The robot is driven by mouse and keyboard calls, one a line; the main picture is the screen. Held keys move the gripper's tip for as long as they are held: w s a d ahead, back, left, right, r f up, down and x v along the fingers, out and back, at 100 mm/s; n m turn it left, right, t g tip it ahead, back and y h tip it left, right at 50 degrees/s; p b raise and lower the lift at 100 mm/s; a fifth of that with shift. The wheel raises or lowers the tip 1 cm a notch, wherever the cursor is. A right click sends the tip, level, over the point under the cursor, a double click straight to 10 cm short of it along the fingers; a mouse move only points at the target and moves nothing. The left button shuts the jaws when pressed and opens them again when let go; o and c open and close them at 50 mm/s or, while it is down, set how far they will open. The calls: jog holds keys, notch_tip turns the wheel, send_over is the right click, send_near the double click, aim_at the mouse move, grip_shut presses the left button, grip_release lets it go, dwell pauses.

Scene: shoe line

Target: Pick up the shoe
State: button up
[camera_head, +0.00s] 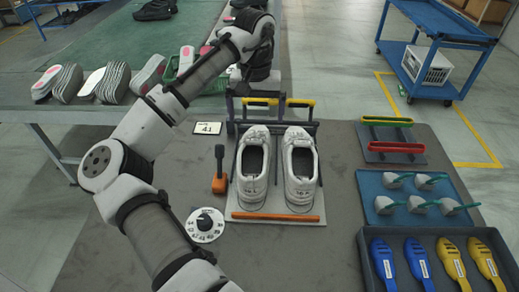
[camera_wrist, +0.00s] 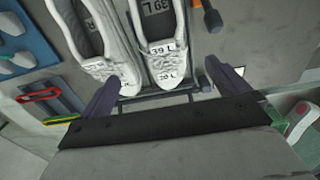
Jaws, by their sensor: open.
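A dark frame with yellow-topped bars (camera_head: 299,102) stands behind the shoes. An orange-based lever (camera_head: 219,184) and a round dial (camera_head: 205,225) are left. Trays with blue and yellow tools (camera_head: 452,258) and a blue tray (camera_head: 376,184) are right. An orange bar (camera_head: 275,217) lies in front.

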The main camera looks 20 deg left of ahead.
aim_at(255, 140)
jog(key=f+p, duration=0.1)
jog(key=f, duration=0.7)
jog(key=shift+s+f, duration=0.1)
jog(key=shift+s, duration=0.1)
jog(key=shift+s+a+f+p, duration=0.15)
jog(key=shift+f+p, duration=0.55)
jog(key=shift+f, duration=1.95)
jog(key=c, duration=1.1)
